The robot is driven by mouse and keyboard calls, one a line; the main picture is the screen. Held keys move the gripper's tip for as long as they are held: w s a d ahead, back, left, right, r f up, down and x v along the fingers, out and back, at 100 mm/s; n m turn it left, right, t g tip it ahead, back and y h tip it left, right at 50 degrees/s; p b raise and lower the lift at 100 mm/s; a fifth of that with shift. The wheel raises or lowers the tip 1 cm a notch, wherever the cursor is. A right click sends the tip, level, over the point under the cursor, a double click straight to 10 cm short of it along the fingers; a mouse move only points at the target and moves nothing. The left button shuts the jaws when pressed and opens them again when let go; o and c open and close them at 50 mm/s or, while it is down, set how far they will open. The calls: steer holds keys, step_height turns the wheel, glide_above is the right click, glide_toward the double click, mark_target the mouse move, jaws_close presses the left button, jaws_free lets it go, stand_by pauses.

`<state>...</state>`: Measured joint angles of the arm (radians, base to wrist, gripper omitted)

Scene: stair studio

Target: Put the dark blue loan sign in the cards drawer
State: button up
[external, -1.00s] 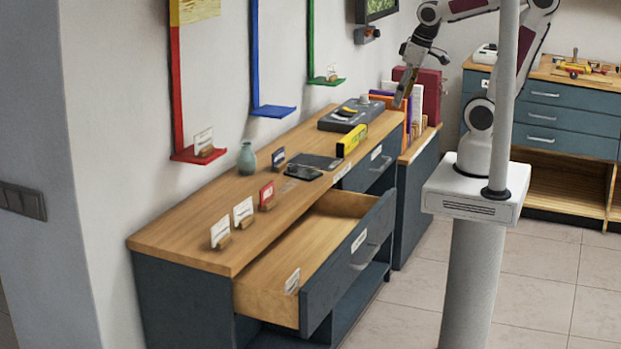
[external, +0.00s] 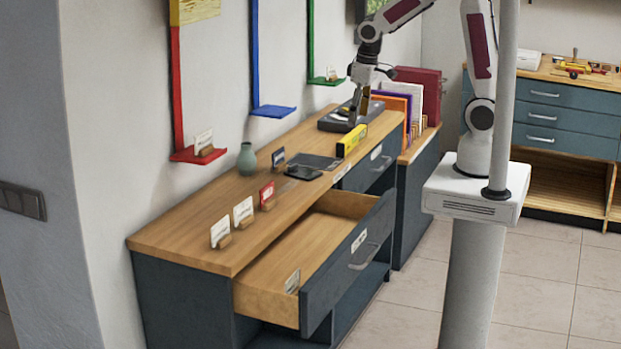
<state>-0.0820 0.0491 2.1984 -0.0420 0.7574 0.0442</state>
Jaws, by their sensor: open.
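The dark blue sign (external: 278,156) stands upright in a small wooden holder on the wooden counter, beside the green vase. Its lettering is too small to read. A drawer (external: 316,262) below the counter is pulled out. A white card (external: 292,281) stands inside it near the front left, and the label on its front is too small to read. My gripper (external: 354,122) is open and points down over the far part of the counter, near the yellow box and the grey tray. It is to the right of the dark blue sign and well apart from it.
White cards (external: 242,212) and a red card (external: 267,194) stand in holders along the counter's front. The green vase (external: 246,159), a dark flat pad (external: 316,161), a yellow box (external: 351,140) and a grey tray (external: 338,121) are also there. Coloured wall shelves (external: 196,155) jut out behind.

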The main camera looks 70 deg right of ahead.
steer(key=shift+t, duration=0.4)
steer(key=w+a+f, duration=0.1)
steer(key=w+f, duration=0.2)
steer(key=w, duration=0.2)
steer(key=w+f, duration=0.4)
steer(key=w, duration=0.1)
steer(key=w+a+f, duration=0.1)
steer(key=w+f, duration=0.2)
steer(key=w, duration=0.1)
steer(key=shift+w+a+f, duration=0.15)
steer(key=shift+w+a, duration=0.15)
steer(key=shift+w, duration=0.1)
steer(key=t, duration=0.2)
glide_toward(280, 158)
steer(key=f, duration=0.2)
steer(key=shift+w+r+m, duration=0.25)
steer(key=shift+r+m, duration=0.15)
steer(key=shift+f, duration=0.1)
steer(key=shift+x, duration=1.15)
steer(key=shift+w, duration=0.1)
steer(key=shift+a, duration=0.1)
